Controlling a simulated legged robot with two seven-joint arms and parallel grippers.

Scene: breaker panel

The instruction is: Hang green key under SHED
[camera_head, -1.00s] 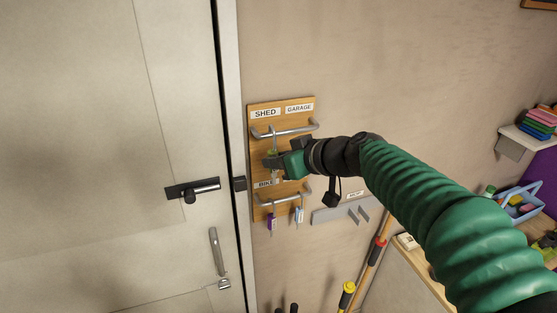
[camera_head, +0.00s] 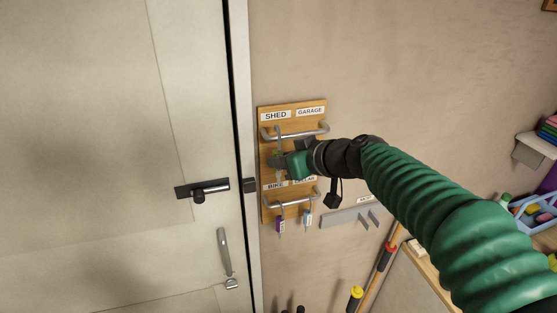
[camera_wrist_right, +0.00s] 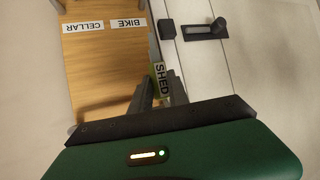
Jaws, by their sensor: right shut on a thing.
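The wooden key board (camera_head: 319,150) hangs on the wall beside the door. The SHED label (camera_head: 275,116) is at its upper left, above the upper metal rail (camera_head: 300,134). My right gripper (camera_head: 277,160) is in front of the board, just below the left part of this rail. It is shut on the green key (camera_head: 276,153), whose green tag reading SHED (camera_wrist_right: 160,79) shows between the fingertips in the wrist view. A thin grey piece rises from the tag to the rail; I cannot tell whether the key's ring is over it. My left gripper is not in view.
The lower rail (camera_head: 294,202) holds a purple-tagged key (camera_head: 280,224) and a pale-tagged key (camera_head: 307,218). The door handle (camera_head: 203,189) is to the left. A grey wall rack (camera_head: 345,216) and a broom handle (camera_head: 386,255) are at lower right.

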